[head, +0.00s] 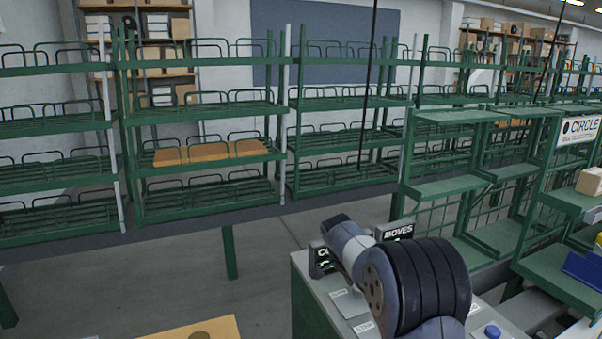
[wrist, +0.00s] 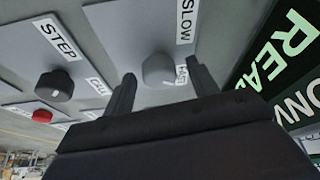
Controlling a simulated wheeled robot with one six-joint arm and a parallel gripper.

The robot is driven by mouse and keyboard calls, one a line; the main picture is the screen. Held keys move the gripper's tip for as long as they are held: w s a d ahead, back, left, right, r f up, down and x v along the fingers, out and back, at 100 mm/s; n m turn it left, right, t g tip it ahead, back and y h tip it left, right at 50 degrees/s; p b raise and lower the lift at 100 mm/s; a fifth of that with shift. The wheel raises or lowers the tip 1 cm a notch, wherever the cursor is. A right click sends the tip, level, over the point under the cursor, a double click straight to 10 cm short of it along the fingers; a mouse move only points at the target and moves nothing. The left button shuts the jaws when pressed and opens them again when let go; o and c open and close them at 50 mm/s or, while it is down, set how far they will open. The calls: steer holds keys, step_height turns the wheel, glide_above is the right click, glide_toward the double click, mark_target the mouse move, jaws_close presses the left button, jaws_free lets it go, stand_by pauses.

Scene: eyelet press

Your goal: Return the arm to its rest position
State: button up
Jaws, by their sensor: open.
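My gripper (wrist: 160,73) shows in the wrist view with its two dark fingers apart. It is open and empty. A grey round knob (wrist: 157,68) on a grey control panel (wrist: 105,18) lies beyond and between the fingertips in the picture. A gap shows on each side of it; the exact distance cannot be told. In the head view my arm reaches over the grey-topped control cabinet (head: 306,300) at the lower middle. The gripper itself is hidden there behind the arm links.
A black knob (wrist: 54,85) under a STEP label and a red button (wrist: 42,116) are on the panel. A display with green letters (wrist: 285,50) stands close at right. Green racks (head: 210,108) line the back. Grey floor (head: 180,285) is open at left.

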steer(key=shift+s+r+n+t+y, duration=0.15)
steer(key=shift+r+n+t+y, duration=0.2)
steer(key=shift+n, duration=0.55)
steer(key=n+t+y+p, duration=0.1)
steer(key=n+p, duration=0.2)
steer(key=n, duration=0.1)
steer(key=shift+d+n, duration=0.1)
steer(key=shift+n, duration=0.3)
steer(key=shift+d+n+y+p, duration=0.1)
steer(key=shift+n+y+p, duration=0.85)
steer(key=shift+n+p, duration=0.85)
steer(key=shift+d+n+y+p, duration=0.1)
steer(key=shift+n+y+p, duration=0.4)
steer(key=shift+n, duration=1.4)
steer(key=b+v, duration=0.2)
steer(key=v, duration=0.5)
steer(key=shift+s+r, duration=0.25)
steer(key=shift+s, duration=0.05)
